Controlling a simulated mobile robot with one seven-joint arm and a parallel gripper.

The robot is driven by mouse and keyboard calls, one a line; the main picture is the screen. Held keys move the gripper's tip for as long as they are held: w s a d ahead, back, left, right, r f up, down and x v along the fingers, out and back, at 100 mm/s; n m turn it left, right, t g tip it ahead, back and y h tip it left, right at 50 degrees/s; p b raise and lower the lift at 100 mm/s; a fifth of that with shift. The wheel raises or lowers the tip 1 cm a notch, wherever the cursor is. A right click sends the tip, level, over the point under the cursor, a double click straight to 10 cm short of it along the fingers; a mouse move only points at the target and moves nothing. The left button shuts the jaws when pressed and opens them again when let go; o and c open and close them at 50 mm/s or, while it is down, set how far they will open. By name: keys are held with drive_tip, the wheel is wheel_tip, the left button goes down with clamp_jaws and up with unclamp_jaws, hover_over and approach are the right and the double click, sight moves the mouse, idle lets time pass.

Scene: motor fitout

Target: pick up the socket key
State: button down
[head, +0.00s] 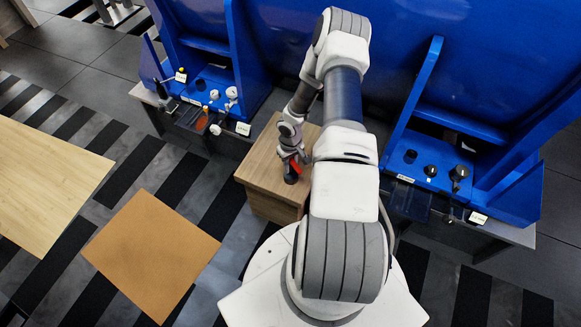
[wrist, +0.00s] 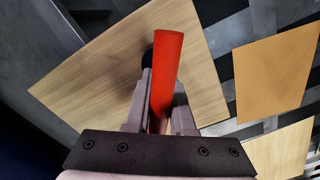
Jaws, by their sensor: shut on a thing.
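The socket key (head: 295,168) has a red bar handle and a dark round end low in the head view. My gripper (head: 291,157) is shut on it, over the front part of a wooden block. In the wrist view the red handle of the key (wrist: 166,70) stands between the two grey fingers of my gripper (wrist: 160,98). A dark round part shows beside the left finger. The fingers hide part of the key. I cannot tell how far its lower end is from the block top.
The wooden block (head: 262,168) has a bare top around the key. Blue fixtures stand behind, with a left station (head: 205,85) holding small parts and a right station (head: 425,165) with dark knobs. An orange-brown panel (head: 150,255) and a pale tabletop (head: 40,180) are at left.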

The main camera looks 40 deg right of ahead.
drive_tip(key=shift+r, duration=0.45)
drive_tip(key=r, duration=0.1)
drive_tip(key=r+p, duration=0.1)
drive_tip(key=r, duration=0.2)
drive_tip(key=shift+d+p, duration=0.35)
drive_tip(key=d+r+p, duration=0.2)
drive_tip(key=d+r, duration=0.4)
drive_tip(key=d, duration=0.5)
